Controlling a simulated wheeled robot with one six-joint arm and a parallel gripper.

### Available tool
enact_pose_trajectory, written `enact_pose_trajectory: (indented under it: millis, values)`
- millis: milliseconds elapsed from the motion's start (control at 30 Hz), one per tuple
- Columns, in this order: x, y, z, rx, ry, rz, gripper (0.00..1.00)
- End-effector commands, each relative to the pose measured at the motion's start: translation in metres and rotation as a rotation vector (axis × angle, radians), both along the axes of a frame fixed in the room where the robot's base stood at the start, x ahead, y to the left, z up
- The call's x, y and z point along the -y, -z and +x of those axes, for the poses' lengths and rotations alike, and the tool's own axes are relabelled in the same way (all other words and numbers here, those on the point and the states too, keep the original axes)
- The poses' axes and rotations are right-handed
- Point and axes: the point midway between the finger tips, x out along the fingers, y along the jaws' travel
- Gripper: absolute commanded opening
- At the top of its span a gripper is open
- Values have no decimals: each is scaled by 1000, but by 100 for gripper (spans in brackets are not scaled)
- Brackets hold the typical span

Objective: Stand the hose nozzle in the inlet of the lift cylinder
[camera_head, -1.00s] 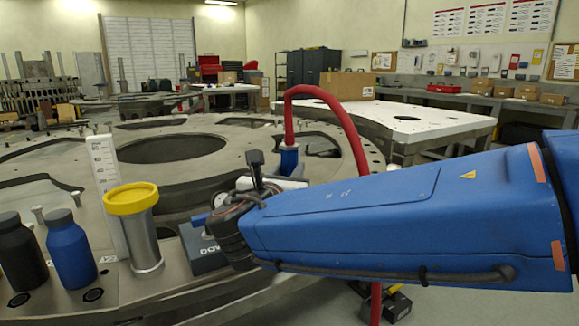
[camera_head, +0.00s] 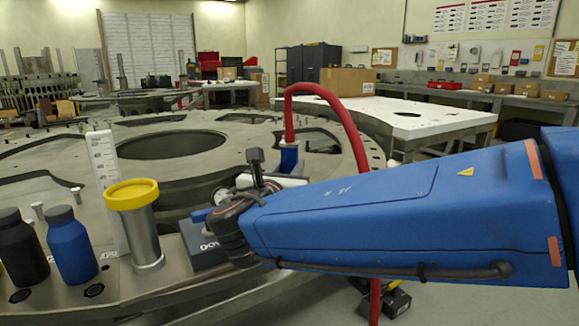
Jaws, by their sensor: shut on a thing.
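The hose nozzle (camera_head: 289,156) is a blue fitting on the end of a red hose (camera_head: 333,104). It points down, roughly upright, beyond my forearm, and its lower end is hidden. My gripper (camera_head: 284,180) is partly hidden behind my arm; a pale part of it shows at the nozzle, and it is shut on the nozzle. The lift cylinder (camera_head: 145,240) appears to be the silver upright tube with a wide yellow collar (camera_head: 131,194) on top, left of my wrist. The nozzle is well to the right of it and apart.
A white scale (camera_head: 104,178) stands behind the cylinder. A blue bottle (camera_head: 71,248) and a dark bottle (camera_head: 20,250) stand to its left. A dark box (camera_head: 203,248) with lettering sits between cylinder and wrist. The large turret plate (camera_head: 245,140) spreads behind; the hose arches over its edge.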

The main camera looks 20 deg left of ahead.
Motion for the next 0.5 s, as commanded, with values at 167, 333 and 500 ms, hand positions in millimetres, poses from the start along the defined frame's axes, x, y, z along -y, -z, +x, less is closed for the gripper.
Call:
enact_pose_trajectory:
  millis: [167, 333, 500]
  values:
    - [0, 2, 0, 0, 0, 0, 0]
    - [0, 4, 0, 0, 0, -1, 0]
    - [0, 6, 0, 0, 0, -1, 0]
